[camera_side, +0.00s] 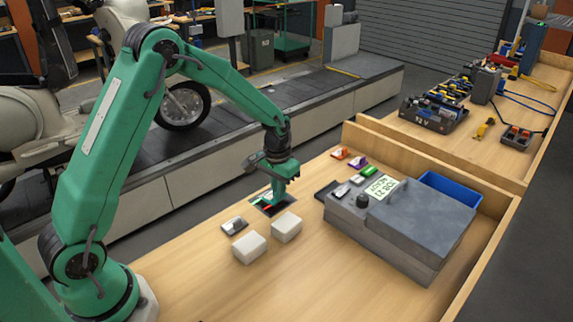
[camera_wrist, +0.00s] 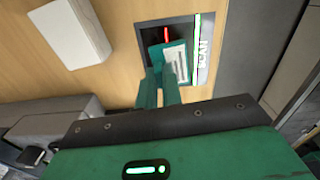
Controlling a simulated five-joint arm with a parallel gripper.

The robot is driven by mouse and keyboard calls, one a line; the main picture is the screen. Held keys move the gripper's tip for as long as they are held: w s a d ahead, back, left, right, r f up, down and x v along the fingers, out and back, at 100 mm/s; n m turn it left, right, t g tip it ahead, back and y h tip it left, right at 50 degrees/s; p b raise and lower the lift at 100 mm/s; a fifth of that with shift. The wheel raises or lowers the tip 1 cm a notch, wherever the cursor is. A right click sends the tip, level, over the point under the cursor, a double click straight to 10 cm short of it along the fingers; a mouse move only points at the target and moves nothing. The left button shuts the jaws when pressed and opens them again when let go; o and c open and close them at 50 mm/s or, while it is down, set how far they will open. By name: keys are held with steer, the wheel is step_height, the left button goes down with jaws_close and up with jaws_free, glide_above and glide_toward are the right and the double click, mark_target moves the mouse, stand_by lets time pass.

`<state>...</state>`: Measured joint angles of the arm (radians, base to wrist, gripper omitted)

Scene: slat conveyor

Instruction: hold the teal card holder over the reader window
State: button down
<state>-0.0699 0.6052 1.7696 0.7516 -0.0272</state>
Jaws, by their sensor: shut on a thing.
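My gripper (camera_side: 279,194) is low over the dark reader window (camera_side: 264,211) set in the wooden bench. In the wrist view my gripper (camera_wrist: 162,78) is shut on the teal card holder (camera_wrist: 155,54), which carries a white printed card. The holder lies over part of the reader window (camera_wrist: 150,32), with dark window showing above and to its left. A red light glows in the window, and a green lit strip (camera_wrist: 197,45) runs beside it next to a SCAN label. I cannot tell the exact gap between holder and window.
Two white blocks (camera_side: 248,247) (camera_side: 287,227) and a grey card holder (camera_side: 234,226) lie close to the reader. Orange (camera_side: 340,153), purple (camera_side: 358,162) and green (camera_side: 369,171) pieces lie behind the grey machine (camera_side: 415,218).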

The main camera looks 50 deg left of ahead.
steer(key=shift+r, duration=0.15)
steer(key=shift+r, duration=2.9)
